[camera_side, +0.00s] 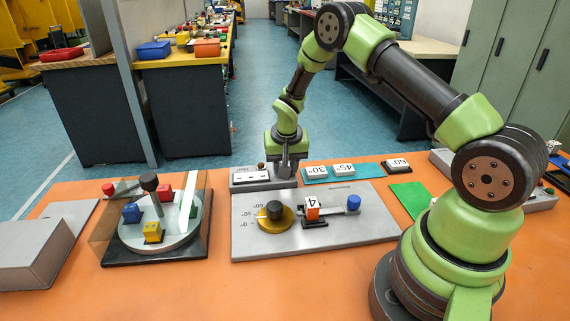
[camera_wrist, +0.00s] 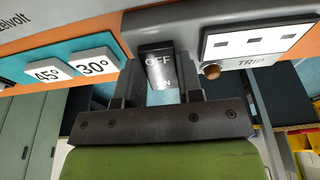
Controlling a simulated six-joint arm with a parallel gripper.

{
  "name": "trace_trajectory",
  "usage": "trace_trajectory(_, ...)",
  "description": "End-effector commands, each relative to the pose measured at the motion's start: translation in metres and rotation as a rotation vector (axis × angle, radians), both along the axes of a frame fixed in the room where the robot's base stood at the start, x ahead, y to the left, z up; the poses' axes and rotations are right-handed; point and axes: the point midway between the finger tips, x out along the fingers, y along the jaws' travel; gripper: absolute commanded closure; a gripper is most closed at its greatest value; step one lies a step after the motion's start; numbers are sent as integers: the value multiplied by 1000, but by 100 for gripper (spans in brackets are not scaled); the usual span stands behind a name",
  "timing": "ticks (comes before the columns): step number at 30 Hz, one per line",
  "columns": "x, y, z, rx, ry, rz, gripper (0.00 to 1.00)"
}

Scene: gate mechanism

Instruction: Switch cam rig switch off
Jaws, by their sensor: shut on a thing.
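The cam rig switch (camera_wrist: 158,62) is a dark rocker marked OFF at the top and ON lower down in the wrist view. My gripper (camera_wrist: 160,88) has one finger on each side of it and is shut on it. In the side view my gripper (camera_side: 286,172) points down at the right end of the grey switch box (camera_side: 250,184), behind the cam rig, and hides the switch there. The cam rig (camera_side: 350,243) is a grey plate with a yellow cam (camera_side: 274,220), an arm, a block marked 4 and a blue knob (camera_side: 354,202).
The TRIP panel (camera_wrist: 258,42) with a brown knob (camera_wrist: 211,71) sits beside the switch. A teal strip (camera_side: 335,178) with 30° and 45° tiles stands to its right. A turntable with coloured blocks (camera_side: 160,240) is at left behind a clear panel.

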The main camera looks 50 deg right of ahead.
Motion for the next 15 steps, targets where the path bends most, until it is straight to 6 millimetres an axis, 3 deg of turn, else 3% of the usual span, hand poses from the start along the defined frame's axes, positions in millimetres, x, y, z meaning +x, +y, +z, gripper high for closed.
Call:
trace_trajectory(1, 0, -1, 0, -1, 0, -1, 59)
trace_trajectory(3, 0, -1, 0, -1, 0, -1, 43)
trace_trajectory(4, 0, -1, 0, -1, 1, -1, 40)
trace_trajectory(15, -1, 1, 9, -1, -2, -1, 40)
